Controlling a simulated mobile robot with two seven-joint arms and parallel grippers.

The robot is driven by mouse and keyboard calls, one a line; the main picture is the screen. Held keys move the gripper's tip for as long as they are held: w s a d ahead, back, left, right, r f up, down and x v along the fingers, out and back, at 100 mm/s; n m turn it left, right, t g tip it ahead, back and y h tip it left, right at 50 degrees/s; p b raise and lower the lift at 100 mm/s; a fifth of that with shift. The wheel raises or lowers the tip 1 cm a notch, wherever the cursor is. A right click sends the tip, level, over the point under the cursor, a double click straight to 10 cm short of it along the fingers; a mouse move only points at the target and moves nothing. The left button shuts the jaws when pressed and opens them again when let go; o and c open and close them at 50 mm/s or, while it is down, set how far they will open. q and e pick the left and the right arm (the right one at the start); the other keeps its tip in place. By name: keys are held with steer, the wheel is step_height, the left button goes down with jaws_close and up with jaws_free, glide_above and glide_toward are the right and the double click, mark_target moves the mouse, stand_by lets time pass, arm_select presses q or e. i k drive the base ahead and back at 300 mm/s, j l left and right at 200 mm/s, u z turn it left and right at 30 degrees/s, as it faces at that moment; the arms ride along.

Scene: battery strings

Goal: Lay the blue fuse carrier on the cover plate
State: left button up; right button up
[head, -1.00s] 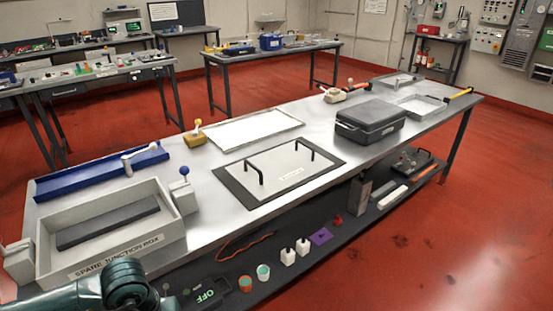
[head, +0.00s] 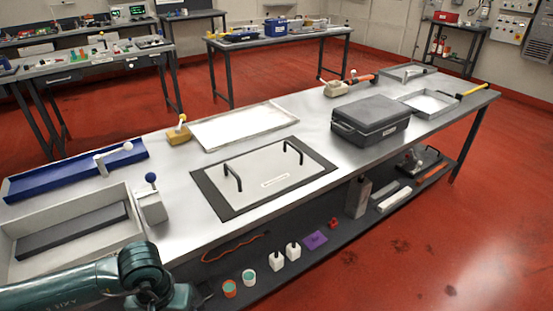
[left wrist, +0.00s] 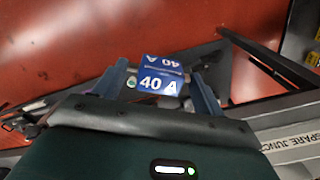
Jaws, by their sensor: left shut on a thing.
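The blue fuse carrier (left wrist: 162,76), marked 40 A in white, is between the fingers of my left gripper (left wrist: 160,84) in the left wrist view. The gripper is shut on it, with red floor and dark bench parts behind. In the head view only my left arm shows at the lower left; its gripper and the carrier cannot be made out. The cover plate (head: 258,163) is a pale panel in a dark frame, with two black handles and a label. It lies flat mid-bench, and nothing blue lies on it. My right gripper is not in view.
A grey box with a blue-knobbed lever (head: 152,205) stands left of the plate. A white tray (head: 240,125) lies behind it and a black case (head: 371,118) stands to its right. A lower shelf (head: 262,282) holds cups and small items. Bare metal surrounds the plate.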

mark_target(272, 167)
steer(key=i+l, duration=0.3)
steer(key=l, duration=0.15)
steer(key=i+l, duration=0.65)
steer(key=l, duration=0.25)
